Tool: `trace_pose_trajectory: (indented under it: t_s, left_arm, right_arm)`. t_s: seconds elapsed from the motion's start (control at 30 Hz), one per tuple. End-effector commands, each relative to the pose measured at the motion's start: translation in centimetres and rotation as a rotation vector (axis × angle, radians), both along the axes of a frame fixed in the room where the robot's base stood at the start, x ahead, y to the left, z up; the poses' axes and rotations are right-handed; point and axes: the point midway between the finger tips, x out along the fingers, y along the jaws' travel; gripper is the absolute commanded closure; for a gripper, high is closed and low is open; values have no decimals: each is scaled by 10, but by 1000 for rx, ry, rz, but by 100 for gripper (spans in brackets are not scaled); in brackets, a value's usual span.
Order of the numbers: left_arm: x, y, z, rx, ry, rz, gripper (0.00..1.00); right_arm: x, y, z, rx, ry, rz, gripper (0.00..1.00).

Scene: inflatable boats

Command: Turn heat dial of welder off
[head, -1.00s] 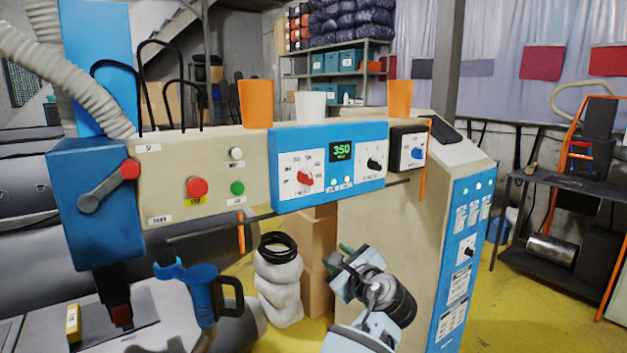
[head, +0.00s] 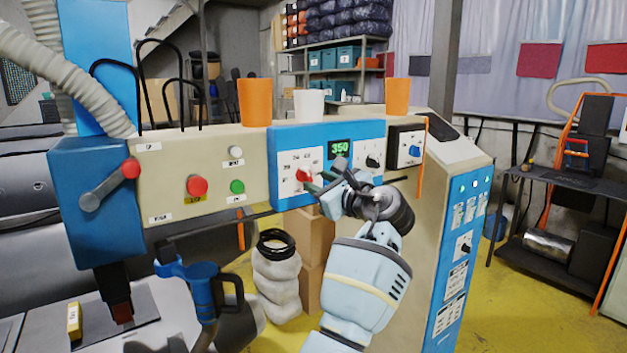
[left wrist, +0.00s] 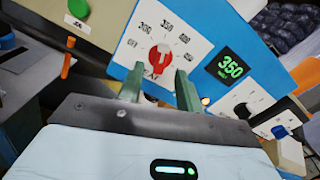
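The welder's heat dial is a red knob (head: 303,174) on a white plate in the blue panel (head: 284,150). In the left wrist view the dial (left wrist: 160,56) has number marks around it and an OFF mark at its lower left. The green display (head: 340,148) beside it reads 350. My left gripper (head: 325,178) is in front of the panel, its green fingertips close to the dial. In the left wrist view its fingers (left wrist: 159,82) are apart, with the lower end of the dial between the tips. Contact cannot be told. My right gripper is not in view.
A black dial (head: 374,160) and a blue knob (head: 415,151) sit to the right. Red (head: 197,186) and green (head: 237,187) buttons sit to the left. Cups stand on top of the machine. A thin dark rail runs below the panel.

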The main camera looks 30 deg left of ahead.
Motion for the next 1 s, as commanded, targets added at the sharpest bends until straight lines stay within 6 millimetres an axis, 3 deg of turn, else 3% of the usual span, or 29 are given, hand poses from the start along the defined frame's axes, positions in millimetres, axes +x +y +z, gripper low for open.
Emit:
trace_pose_trajectory:
  t_s: [0.2,0.57,0.83,1.0]
  left_arm:
    - [9,22,0,1,1,0,65]
    - [11,27,0,-1,0,0,65]
    - [11,27,0,-1,0,0,99]
    - [11,26,0,-1,-1,0,100]
  right_arm:
    - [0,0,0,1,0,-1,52]
    - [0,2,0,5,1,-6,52]
    - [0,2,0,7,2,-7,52]
    - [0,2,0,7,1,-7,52]
